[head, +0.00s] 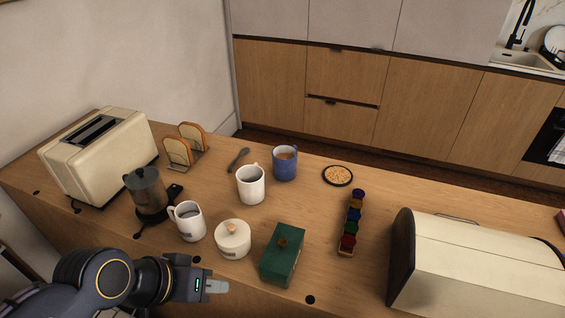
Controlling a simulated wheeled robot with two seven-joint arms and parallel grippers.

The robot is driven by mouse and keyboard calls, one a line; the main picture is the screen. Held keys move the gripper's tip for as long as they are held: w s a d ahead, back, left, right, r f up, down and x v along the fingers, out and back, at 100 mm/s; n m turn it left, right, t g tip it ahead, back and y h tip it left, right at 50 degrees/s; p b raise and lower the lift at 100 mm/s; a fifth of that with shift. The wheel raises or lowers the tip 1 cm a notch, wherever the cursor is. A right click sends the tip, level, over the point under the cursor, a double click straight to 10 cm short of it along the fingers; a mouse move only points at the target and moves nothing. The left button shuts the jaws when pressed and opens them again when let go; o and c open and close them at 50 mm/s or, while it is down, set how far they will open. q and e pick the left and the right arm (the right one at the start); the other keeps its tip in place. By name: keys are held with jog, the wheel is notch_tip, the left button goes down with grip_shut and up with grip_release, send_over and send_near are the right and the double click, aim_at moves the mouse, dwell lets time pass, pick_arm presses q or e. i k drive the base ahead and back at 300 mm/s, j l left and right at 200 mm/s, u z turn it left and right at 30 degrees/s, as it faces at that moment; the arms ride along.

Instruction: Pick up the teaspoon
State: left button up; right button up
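A dark grey teaspoon (238,159) lies flat on the wooden counter, behind a white mug (251,184) and to the right of the toast rack (186,148). My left gripper (216,287) is low in the head view near the front edge of the counter, well apart from the teaspoon. It points right and is seen side-on, so I cannot tell whether its fingers are open or shut. My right gripper is not in view.
A blue mug (285,163) is to the teaspoon's right. A coffee press (148,193) and toaster (98,155) stand left; a bread bin (478,262) right.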

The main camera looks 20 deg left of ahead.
aim_at(245, 151)
jog(key=j+z, duration=0.75)
jog(key=k+l, duration=0.05)
